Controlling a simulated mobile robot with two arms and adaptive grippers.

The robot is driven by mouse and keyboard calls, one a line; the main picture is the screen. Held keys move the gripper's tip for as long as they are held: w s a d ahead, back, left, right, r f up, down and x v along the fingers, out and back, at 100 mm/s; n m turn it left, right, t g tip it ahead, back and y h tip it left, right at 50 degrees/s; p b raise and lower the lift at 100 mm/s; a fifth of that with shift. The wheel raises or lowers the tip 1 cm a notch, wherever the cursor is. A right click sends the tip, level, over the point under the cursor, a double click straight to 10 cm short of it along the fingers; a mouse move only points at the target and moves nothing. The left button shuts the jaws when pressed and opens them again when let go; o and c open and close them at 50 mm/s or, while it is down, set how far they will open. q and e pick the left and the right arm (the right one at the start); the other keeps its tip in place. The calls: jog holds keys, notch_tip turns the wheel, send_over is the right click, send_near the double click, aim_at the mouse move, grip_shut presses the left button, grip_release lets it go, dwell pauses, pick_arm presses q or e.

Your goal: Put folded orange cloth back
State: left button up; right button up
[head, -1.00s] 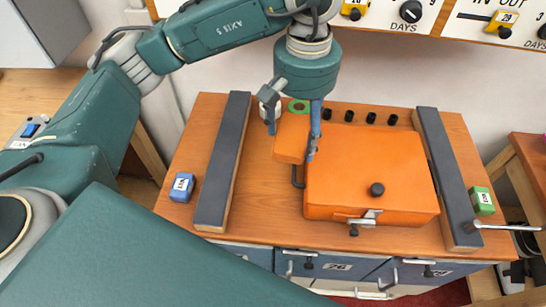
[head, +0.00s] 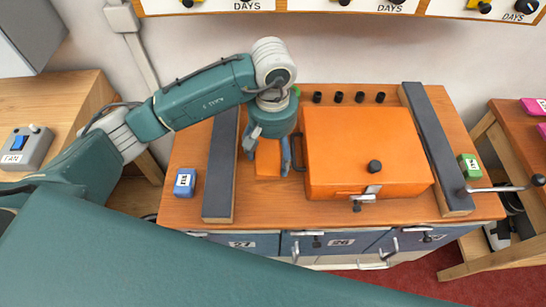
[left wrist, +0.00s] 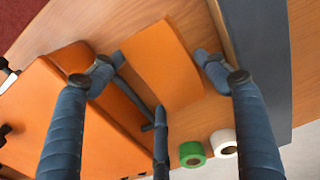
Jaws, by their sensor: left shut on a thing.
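The folded orange cloth (head: 267,163) is low over the bench, in the gap between the orange box (head: 360,150) and the left dark rail (head: 222,165). My left gripper (head: 268,154) points down and is shut on the cloth, with fingers on either side of it. In the left wrist view the cloth (left wrist: 160,65) lies flat between the fingers of the gripper (left wrist: 155,66). I cannot tell whether it touches the bench top. The box is closed, with a black knob on its lid and a latch at the front. My right gripper is not in view.
A green roll (left wrist: 192,153) and a white roll (left wrist: 223,142) stand behind the cloth. A blue block (head: 185,182) is left of the left rail, a green block (head: 469,167) right of the right rail (head: 435,145). Several black holders line the bench's back edge.

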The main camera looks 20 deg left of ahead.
aim_at(273, 162)
pick_arm(q)
notch_tip(273, 162, down, 4)
jog(key=shift+f+p, duration=0.1)
jog(key=shift+p, duration=0.4)
jog(key=shift+f, duration=0.25)
jog(key=o, duration=1)
